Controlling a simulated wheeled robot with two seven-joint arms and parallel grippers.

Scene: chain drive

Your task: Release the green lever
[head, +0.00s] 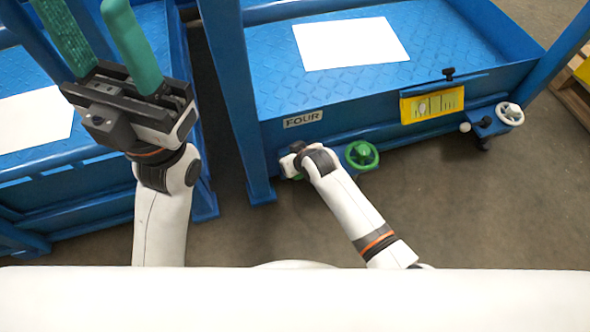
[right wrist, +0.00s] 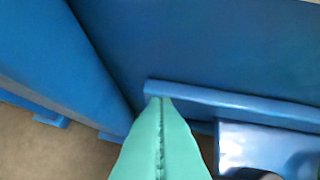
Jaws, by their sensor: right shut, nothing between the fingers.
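A green round handwheel (head: 361,154) sits low on the front of the blue cart marked FOUR, just right of my right wrist. I cannot make out a separate green lever in either view. My right gripper (right wrist: 159,100) is shut and empty, its teal fingers pressed together. Its tips are over or against the end of a blue bar (right wrist: 230,103); I cannot tell if they touch. In the head view my right wrist hides the right fingers. My left gripper (head: 88,20) is open and empty, raised at upper left with its teal fingers well apart.
The blue cart (head: 280,90) carries a white sheet (head: 350,43), a yellow gauge plate (head: 432,104) and a white handwheel (head: 509,114) at right. Another blue cart (head: 60,205) stands at left. A blue bracket (right wrist: 260,140) is right of the right fingers. Floor (head: 480,220) is clear at lower right.

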